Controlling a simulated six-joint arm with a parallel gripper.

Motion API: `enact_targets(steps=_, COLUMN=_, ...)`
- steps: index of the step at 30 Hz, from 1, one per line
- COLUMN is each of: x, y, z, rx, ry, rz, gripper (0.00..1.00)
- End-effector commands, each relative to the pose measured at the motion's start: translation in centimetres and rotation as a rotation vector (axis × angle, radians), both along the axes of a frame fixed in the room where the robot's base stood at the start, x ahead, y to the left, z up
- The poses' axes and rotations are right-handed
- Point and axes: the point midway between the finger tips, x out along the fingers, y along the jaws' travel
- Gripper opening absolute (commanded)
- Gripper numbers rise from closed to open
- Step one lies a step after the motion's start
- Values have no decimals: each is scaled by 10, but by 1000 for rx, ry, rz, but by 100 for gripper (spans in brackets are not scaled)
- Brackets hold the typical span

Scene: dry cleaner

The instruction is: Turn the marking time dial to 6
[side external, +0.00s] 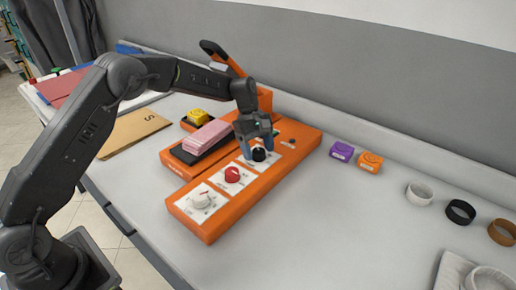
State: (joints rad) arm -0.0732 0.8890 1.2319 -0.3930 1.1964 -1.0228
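An orange control panel (211,228) lies on the table with three dials, each on a white plate. The white dial (202,201) is nearest the front, the red dial (232,174) is in the middle, and the black dial (259,154) is farthest back. The plate markings are too small to read, so I cannot tell which is the marking time dial or its setting. My gripper (257,144) points down at the black dial, its fingers apart and close to the dial's two sides. I cannot tell whether they touch or grip it.
Beside the panel are a pink stack (207,135) on a dark pad and a yellow block (197,117). Purple (342,152) and orange (370,161) blocks and several rings (460,211) lie to the right. The table front right of the panel is clear.

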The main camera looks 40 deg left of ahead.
Motion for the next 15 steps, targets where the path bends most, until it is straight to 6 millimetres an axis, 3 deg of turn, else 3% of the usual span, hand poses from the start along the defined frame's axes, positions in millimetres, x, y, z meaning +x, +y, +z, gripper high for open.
enact_targets(steps=11, x=0, y=0, z=0, rx=-1, ry=1, rz=9, gripper=66)
enact_targets(steps=15, x=-1, y=0, z=0, rx=-1, ry=1, rz=95, gripper=66)
